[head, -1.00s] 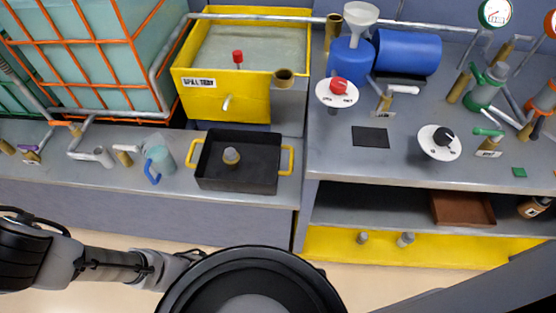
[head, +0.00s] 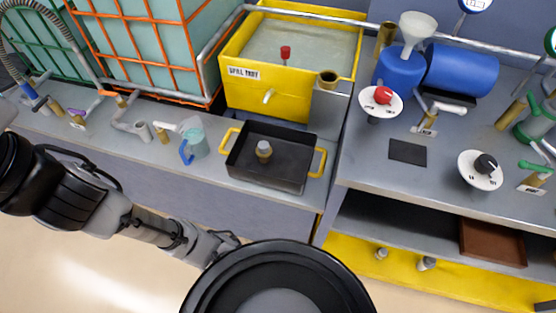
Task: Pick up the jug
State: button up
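The jug (head: 200,144) is a small translucent teal vessel with a blue handle on its left side. It stands upright on the grey bench at the left in the head view, just left of a black tray. My arm reaches in from the left edge, in front of the bench and apart from the jug. My gripper's fingers do not show; the far end of the arm is hidden behind a round black part of my body at the bottom.
The black tray (head: 245,168) with yellow handles holds a small capped item (head: 264,150). Pipes and a brass-and-white valve (head: 163,134) stand close left of the jug. A yellow spill tank (head: 240,88) and an orange-caged tank (head: 150,60) stand behind. The bench front is clear.

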aim_at(191, 131)
jog(key=i+j+u, duration=0.2)
jog(key=j, duration=0.2)
jog(key=j+u, duration=0.2)
jog(key=j, duration=0.25)
jog(key=i+j+u, duration=0.2)
jog(key=j, duration=0.2)
jog(key=k, duration=0.1)
